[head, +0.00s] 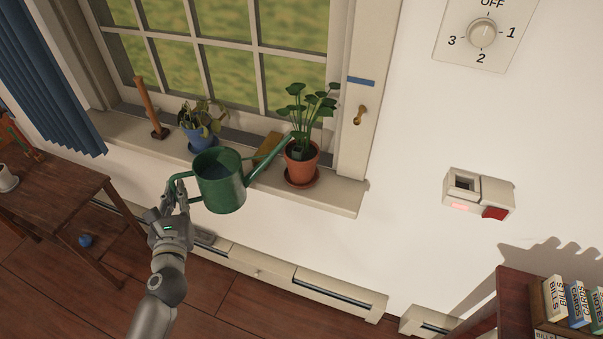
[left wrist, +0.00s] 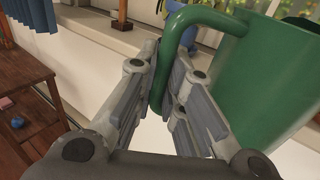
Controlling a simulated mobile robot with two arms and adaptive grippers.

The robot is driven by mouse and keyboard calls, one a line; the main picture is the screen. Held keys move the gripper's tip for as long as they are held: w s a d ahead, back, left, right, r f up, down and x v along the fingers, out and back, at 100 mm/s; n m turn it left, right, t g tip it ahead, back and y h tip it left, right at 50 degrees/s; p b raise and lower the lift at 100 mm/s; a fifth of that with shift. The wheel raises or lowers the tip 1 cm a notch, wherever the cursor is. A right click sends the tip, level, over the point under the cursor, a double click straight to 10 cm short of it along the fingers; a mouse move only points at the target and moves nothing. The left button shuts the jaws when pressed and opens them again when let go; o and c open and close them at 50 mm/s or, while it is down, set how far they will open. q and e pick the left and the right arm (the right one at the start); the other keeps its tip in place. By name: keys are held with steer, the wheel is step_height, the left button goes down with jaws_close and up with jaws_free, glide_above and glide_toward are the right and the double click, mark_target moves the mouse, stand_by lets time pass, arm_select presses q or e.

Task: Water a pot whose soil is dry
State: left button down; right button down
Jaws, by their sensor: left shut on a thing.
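My left gripper (head: 174,203) is shut on the handle of a green watering can (head: 222,188). In the left wrist view the can's handle (left wrist: 164,85) stands between the fingers. The can is held in the air in front of the window sill, its spout reaching right to the terracotta pot (head: 300,165). The spout tip is close to this pot's rim; I cannot tell whether water flows. The terracotta pot holds an upright leafy plant. A blue pot (head: 200,136) with a drooping plant stands left of it on the sill. The soil is too small to judge. My right gripper is not in view.
A wooden table (head: 62,190) is at left. A shelf with boxes (head: 520,300) is at lower right.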

mark_target(171, 184)
arm_select(q)
steer(key=shift+w+f+b, duration=0.1)
steer(key=shift+f+b, duration=0.2)
steer(key=shift+f, duration=0.05)
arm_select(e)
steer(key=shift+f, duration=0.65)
arm_select(q)
steer(key=shift+r, duration=0.15)
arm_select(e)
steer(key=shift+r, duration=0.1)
